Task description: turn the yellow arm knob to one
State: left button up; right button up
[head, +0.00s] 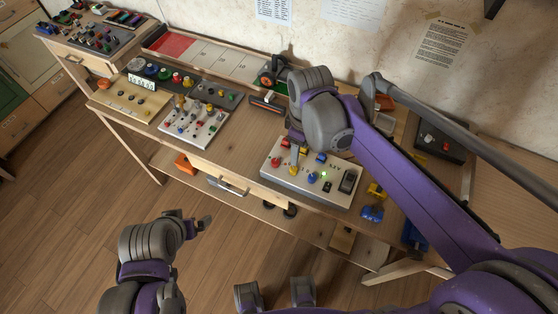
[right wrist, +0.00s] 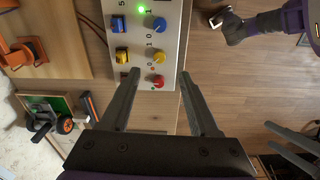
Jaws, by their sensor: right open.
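The yellow knob (head: 293,170) sits on a light control panel (head: 330,195) on the bench, between a red knob (head: 276,161) and a blue knob (head: 312,178). In the right wrist view the round yellow knob (right wrist: 158,54) lies just past the fingertips, beside printed 0 and 1 marks; its exact pointing direction is too small to read. My right gripper (right wrist: 160,76) is open and empty over the panel, with the red knob (right wrist: 158,82) showing between its fingers. In the head view my right gripper (head: 297,154) partly hides the panel. My left gripper (head: 190,220) is off the bench at lower left.
Red, yellow and blue square switches (right wrist: 121,54) line the panel beside the knobs, and a green light (right wrist: 141,9) glows. Another knob panel (head: 196,122) stands to the left. An orange-and-black tool (head: 272,75) stands behind. Yellow and blue parts (head: 374,202) lie at right.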

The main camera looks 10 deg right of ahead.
aim_at(294, 169)
jog(key=shift+n, duration=0.4)
jog(key=f, duration=0.7)
jog(key=w+a+f+b, duration=0.1)
jog(key=f, duration=0.3)
grip_shut()
